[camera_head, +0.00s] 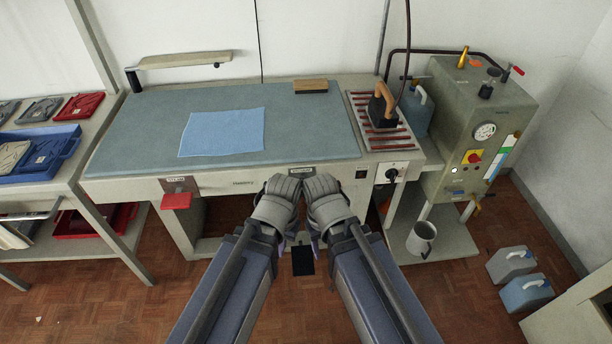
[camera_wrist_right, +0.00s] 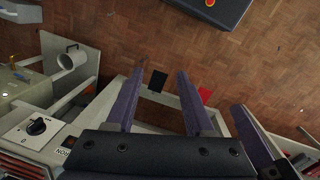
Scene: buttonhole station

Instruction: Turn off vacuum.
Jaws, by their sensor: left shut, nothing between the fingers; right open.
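The grey-blue padded ironing table (camera_head: 300,118) has a front panel with a small black switch (camera_head: 362,174) and a white plate with a black rotary knob (camera_head: 392,175). The knob also shows in the right wrist view (camera_wrist_right: 37,126). The labels are too small to read surely, so I cannot tell which control is the vacuum's. A black pad (camera_head: 303,261) lies low under the table. My left gripper (camera_head: 282,243) is shut and empty, in front of the table. My right gripper (camera_wrist_right: 160,103) is open and empty beside it, fingers pointing down, apart from the controls.
A blue cloth (camera_head: 222,132) lies on the table. An iron (camera_head: 382,106) stands on a red-barred rest. The boiler (camera_head: 480,120) is at right, with a metal jug (camera_head: 421,238) below. A red flap (camera_head: 176,201) hangs at front left. Jerrycans (camera_head: 526,292) stand on the floor at right.

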